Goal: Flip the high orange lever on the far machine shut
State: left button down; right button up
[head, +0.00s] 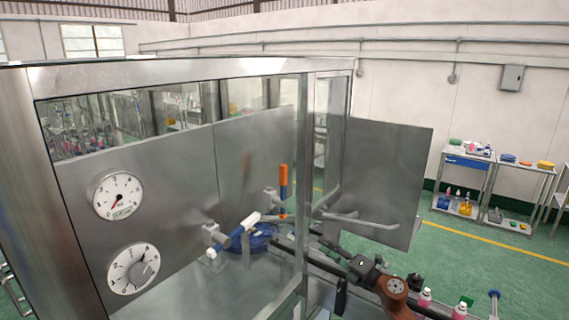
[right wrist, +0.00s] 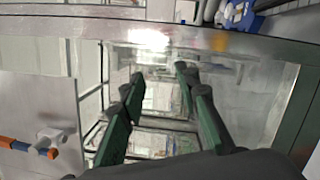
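The lever with orange ends and a blue middle (head: 283,180) stands upright on the grey panel inside the glazed machine. It also shows at the left edge of the right wrist view (right wrist: 22,147), beside a pale valve fitting (right wrist: 54,137). My right gripper (head: 293,240) is low in the machine's opening, below and slightly right of the lever, apart from it. In the right wrist view its two dark green fingers (right wrist: 160,73) are spread with nothing between them. My left gripper does not show.
Two dial gauges (head: 118,195) are further left. The machine's metal frame (head: 190,70) surrounds the opening. A panel with a handle (head: 390,175) stands at right. Shelves (head: 465,165) stand far off.

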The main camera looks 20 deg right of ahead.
jog(key=s+a+r+n+g+y+p, duration=0.1)
jog(key=s+a+r+n, duration=0.15)
jog(key=r, duration=0.45)
jog(key=s+a+r+n+y, duration=0.1)
jog(key=a+r+n, duration=0.15)
jog(key=r, duration=0.35)
jog(key=s+a+r+n+g+y+p, duration=0.1)
jog(key=a+r+n, duration=0.15)
jog(key=r, duration=0.45)
jog(key=n+p, duration=0.2)
jog(key=n, duration=0.7)
send_near(286, 171)
jog(key=r+x, duration=0.1)
jog(key=x, duration=0.3)
jog(key=shift+m+g+h, duration=0.3)
jog(key=shift+m+g, duration=0.05)
jog(key=shift+g, duration=0.05)
jog(key=p+x, duration=0.2)
jog(key=x, duration=0.3)
jog(key=shift+w+a+f, duration=0.1)
jog(key=shift+w+a, duration=0.1)
jog(key=shift+w, duration=0.15)
jog(key=shift+w+a+f, duration=0.2)
jog(key=shift+w+a, duration=0.1)
jog(key=shift+w, duration=0.2)
jog(key=shift+c, duration=0.5)
grip_shut()
